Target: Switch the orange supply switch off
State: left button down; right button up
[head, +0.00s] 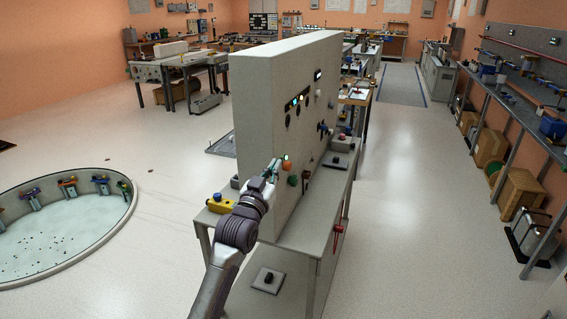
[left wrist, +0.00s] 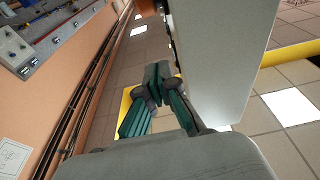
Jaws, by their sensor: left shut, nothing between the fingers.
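A tall light grey panel (head: 275,95) stands upright on a bench (head: 305,232), with knobs, lights and small fittings on its right face. An orange part (left wrist: 147,6) shows at the top edge there. My right gripper is out of view.
Open floor (head: 405,220) lies right of the bench, before the shelving.

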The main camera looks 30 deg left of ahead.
aim_at(285, 166)
pick_arm(q)
jog(key=w+a+f+p, duration=0.1)
jog(key=w+f, duration=0.1)
jog(key=w, duration=0.4)
jog(key=shift+w+a+f, duration=0.15)
jog(key=shift+a+f, duration=0.15)
jog(key=shift+f, duration=0.05)
notch_tip(285, 166, down, 4)
jog(key=shift+r+b, duration=0.25)
jog(key=shift+b, duration=0.5)
